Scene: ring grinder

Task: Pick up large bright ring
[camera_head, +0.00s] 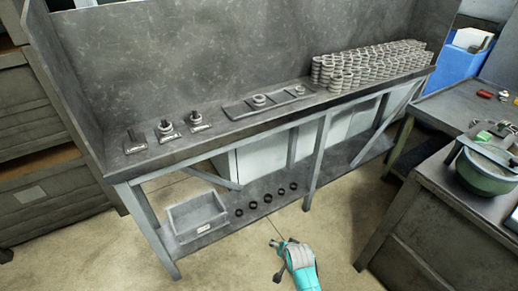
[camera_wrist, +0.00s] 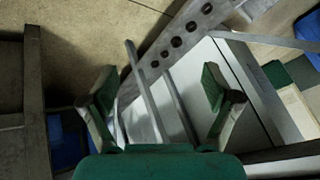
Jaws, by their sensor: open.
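Many light-grey bright rings (camera_head: 365,66) stand in stacked rows at the right end of the bench top. Single rings also sit on a flat tray (camera_head: 240,112) at the bench's middle: a larger light ring (camera_head: 259,99) and a smaller one (camera_head: 299,90). I cannot tell which ring the task means. My gripper (camera_head: 275,261) is low over the floor in front of the bench, well apart from the rings. It also shows in the wrist view (camera_wrist: 160,76), its two fingers spread with nothing between them. No bright rings show in the wrist view.
Small fixtures (camera_head: 165,128) stand on the bench's left. The lower shelf holds a grey bin (camera_head: 197,216) and several dark rings (camera_head: 266,198), also in the wrist view (camera_wrist: 177,42). A side table with a green bowl (camera_head: 487,172) is at right. Bench legs flank open floor.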

